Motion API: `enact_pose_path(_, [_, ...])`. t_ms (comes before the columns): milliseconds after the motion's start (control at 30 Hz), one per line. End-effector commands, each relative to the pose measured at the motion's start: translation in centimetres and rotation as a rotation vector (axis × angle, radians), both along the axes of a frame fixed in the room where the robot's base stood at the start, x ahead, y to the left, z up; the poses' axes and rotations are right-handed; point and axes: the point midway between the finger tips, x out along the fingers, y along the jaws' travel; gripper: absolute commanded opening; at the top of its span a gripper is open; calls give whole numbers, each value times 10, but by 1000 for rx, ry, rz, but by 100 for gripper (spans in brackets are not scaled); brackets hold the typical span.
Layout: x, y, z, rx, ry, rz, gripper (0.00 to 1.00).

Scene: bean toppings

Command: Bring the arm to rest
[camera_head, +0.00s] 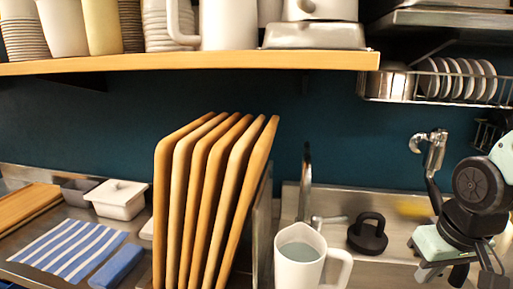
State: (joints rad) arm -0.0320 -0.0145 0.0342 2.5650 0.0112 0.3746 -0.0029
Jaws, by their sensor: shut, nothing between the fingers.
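My arm comes in from the right edge, with a black round joint and pale green and black links. My gripper (474,274) is at the lower right, pointing down near the sink area, and it is shut and empty. Its dark fingertips are close to the bottom edge of the picture, so their ends are partly cut off. It is to the right of the black kettlebell-shaped object and apart from it.
A white pitcher (299,262) and a black kettlebell-shaped object (368,236) stand left of my gripper. Upright wooden boards (205,200) fill the middle. A wooden shelf (190,63) and a dish rack (440,96) hang above. A chrome faucet (435,155) is just behind my arm.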

Motion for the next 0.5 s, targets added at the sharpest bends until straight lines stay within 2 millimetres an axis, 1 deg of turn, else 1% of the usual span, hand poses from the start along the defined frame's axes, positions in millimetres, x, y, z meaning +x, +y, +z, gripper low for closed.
enact_pose_path(33, [-4,16,1,3,11,47,0])
enact_pose_path(167, [-20,54,5,7,45,162,0])
enact_pose_path(200, [-27,66,6,7,57,202,0])
enact_pose_path(267, [-39,84,8,5,76,266,0])
enact_pose_path(300, [-48,97,10,4,89,312,0])
enact_pose_path(367, [-63,115,12,0,110,379,0])
enact_pose_path(400, [-74,126,13,-5,124,427,0])
enact_pose_path(500, [-102,148,16,-18,158,532,0])
